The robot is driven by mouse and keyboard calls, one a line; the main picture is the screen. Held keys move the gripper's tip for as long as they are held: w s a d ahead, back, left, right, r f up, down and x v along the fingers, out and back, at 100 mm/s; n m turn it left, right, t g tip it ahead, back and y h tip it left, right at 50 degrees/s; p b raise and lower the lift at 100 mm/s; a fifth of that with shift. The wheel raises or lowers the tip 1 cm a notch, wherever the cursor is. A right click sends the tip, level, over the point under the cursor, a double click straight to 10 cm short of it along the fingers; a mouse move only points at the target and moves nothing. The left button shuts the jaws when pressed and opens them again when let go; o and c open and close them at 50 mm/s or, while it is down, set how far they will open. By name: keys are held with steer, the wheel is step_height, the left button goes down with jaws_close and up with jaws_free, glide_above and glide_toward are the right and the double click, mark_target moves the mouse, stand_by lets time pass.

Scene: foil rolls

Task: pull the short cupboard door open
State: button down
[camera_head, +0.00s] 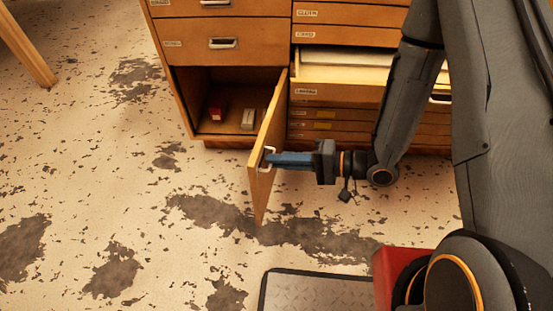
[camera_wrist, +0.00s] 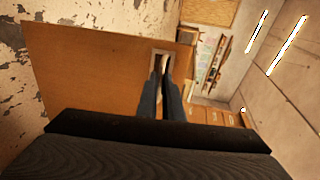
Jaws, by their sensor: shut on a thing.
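The short cupboard door (camera_head: 264,150) is wooden and stands swung well out from the cabinet, seen nearly edge-on in the head view. In the wrist view its broad face (camera_wrist: 95,75) fills the left and middle. A pale metal handle (camera_wrist: 160,54) is on the door's face near its edge. My gripper (camera_head: 270,158) comes from the right, and its blue fingers are shut on the handle; the fingers (camera_wrist: 164,72) also meet it in the wrist view. The open cupboard compartment (camera_head: 233,85) shows behind the door.
Inside the compartment lie a red box (camera_head: 215,114) and a whitish box (camera_head: 248,119). A drawer (camera_head: 340,75) right of the door stands partly out, near my arm. Closed drawers (camera_head: 222,43) sit above. The worn floor (camera_head: 130,200) left of the door is clear; a wooden leg (camera_head: 28,45) stands far left.

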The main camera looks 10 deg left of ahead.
steer(key=shift+w, duration=0.1)
steer(key=c, duration=1.9)
jaws_free()
steer(key=shift+d, duration=0.1)
steer(key=shift+p+v, duration=0.8)
steer(key=shift+v, duration=3)
steer(key=shift+r, duration=0.1)
